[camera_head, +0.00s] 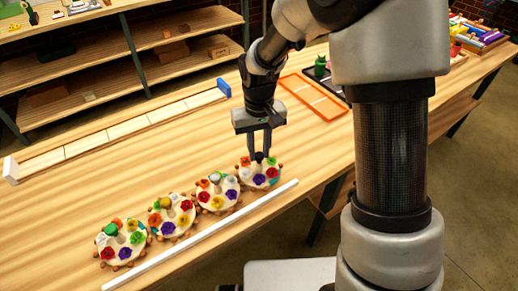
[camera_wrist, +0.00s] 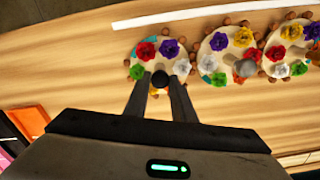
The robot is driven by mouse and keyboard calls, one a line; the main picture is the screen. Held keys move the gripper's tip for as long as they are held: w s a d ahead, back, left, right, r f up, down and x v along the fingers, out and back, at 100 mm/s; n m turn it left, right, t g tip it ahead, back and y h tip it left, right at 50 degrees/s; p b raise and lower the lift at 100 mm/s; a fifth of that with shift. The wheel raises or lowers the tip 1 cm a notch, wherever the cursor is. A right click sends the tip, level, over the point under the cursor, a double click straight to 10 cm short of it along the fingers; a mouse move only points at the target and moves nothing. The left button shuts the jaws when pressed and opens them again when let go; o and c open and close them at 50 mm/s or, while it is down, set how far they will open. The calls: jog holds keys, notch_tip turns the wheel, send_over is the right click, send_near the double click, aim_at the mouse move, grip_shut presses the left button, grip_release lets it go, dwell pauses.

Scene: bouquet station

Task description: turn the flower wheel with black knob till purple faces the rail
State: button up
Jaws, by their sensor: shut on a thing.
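The flower wheel with the black knob (camera_head: 260,175) is at the right end of a row of wheels; it also shows in the wrist view (camera_wrist: 157,61). It is a pale round disc with coloured flowers and brown beads around its edge. My gripper (camera_head: 259,155) points down over its middle, shut on the black knob (camera_wrist: 160,79). In the wrist view the purple flower (camera_wrist: 170,48) and the red flower (camera_wrist: 145,51) are both on the rail side, purple to the right. The white rail (camera_wrist: 200,14) runs past the wheel, apart from it. My fingers partly hide the yellow flower.
Several similar flower wheels stand close by on the left, the nearest with a grey knob (camera_head: 217,194). A long pale strip with a blue end (camera_head: 120,132) lies behind them. An orange tray (camera_head: 313,97) lies at the back right. Bare tabletop lies between.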

aim_at(259, 155)
jog(key=n+p, duration=0.1)
jog(key=n, duration=0.5)
dwell(0.5)
jog(key=o, duration=1)
notch_tip(259, 155, up, 18)
jog(key=shift+f+p, duration=0.25)
jog(key=shift+p, duration=0.35)
